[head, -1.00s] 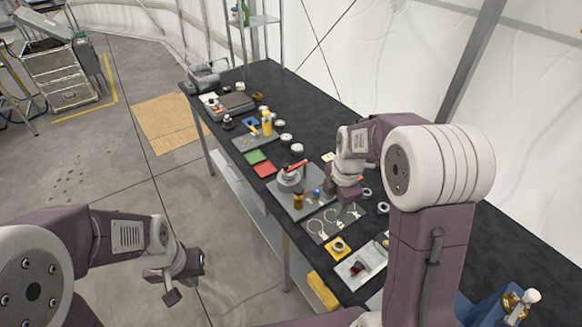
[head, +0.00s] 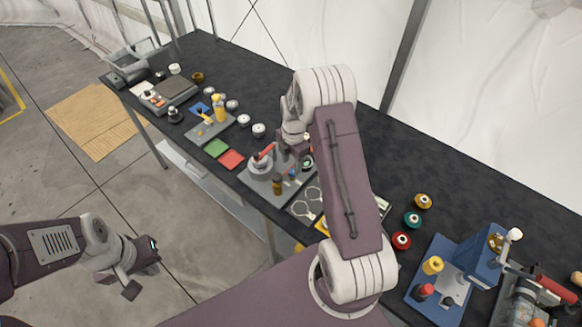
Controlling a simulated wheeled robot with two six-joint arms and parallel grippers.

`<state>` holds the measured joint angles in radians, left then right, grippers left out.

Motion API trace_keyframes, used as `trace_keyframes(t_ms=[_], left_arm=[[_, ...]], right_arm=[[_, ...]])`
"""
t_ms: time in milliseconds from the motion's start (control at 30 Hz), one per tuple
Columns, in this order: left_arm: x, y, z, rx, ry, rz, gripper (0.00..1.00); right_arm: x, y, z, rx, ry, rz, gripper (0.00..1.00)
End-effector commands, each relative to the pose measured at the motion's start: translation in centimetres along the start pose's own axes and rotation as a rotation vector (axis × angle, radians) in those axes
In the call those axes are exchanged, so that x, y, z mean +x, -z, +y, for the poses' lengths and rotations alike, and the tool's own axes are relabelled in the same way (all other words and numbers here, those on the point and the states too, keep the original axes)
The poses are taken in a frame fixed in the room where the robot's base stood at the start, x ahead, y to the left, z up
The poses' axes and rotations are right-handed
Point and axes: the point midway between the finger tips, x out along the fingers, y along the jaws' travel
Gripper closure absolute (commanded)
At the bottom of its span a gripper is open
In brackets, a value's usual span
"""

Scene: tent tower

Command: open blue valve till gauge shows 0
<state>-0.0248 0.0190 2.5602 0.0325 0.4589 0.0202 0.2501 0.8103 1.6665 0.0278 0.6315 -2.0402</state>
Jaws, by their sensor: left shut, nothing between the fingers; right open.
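A grey plate (head: 256,186) on the dark table carries a grey cylinder with a red handle (head: 264,152), a brass cylinder (head: 278,185) and a small blue part (head: 292,174). The blue part looks like the blue valve, but it is too small to be sure. A small round pale face (head: 307,163) beside it may be the gauge; I cannot read it. My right gripper (head: 304,148) is open above the plate's back right side, partly hidden by my own arm. My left gripper (head: 146,256) is shut and empty, over the floor left of the table.
Green (head: 216,147) and red squares (head: 231,159) lie left of the plate. White round pieces (head: 259,130) stand behind them. Coloured spools (head: 412,219) and a blue fixture (head: 480,262) with a white-knobbed lever are on the right. The table's back middle is clear.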

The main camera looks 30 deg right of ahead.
Motion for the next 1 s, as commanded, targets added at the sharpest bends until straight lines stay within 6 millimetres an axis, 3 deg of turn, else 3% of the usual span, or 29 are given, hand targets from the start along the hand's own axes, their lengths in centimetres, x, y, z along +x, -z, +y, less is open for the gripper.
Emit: trace_keyframes(t_ms=[200, 533, 567, 700, 733, 1000], left_arm=[[-1.0, 0.1, 0.0, 0.000, 0.000, 0.000, 1.00], [-1.0, 0.1, 0.0, 0.000, 0.000, 0.000, 1.00], [-1.0, 0.1, 0.0, 0.000, 0.000, 0.000, 1.00], [-1.0, 0.1, 0.0, 0.000, 0.000, 0.000, 1.00], [-1.0, 0.1, 0.0, 0.000, 0.000, 0.000, 1.00], [-1.0, 0.1, 0.0, 0.000, 0.000, 0.000, 1.00]], right_arm=[[3.4, 0.0, 0.0, 0.000, 0.002, 0.001, 0.52], [4.3, 0.0, 0.1, 0.000, -0.002, -0.001, 0.52], [4.2, 0.0, 0.1, 0.000, -0.001, 0.000, 0.57], [4.2, 0.0, 0.1, 0.000, -0.002, -0.001, 0.96], [4.2, 0.0, 0.1, 0.000, -0.002, -0.001, 1.00], [4.2, 0.0, 0.1, 0.020, -0.003, -0.002, 1.00]])
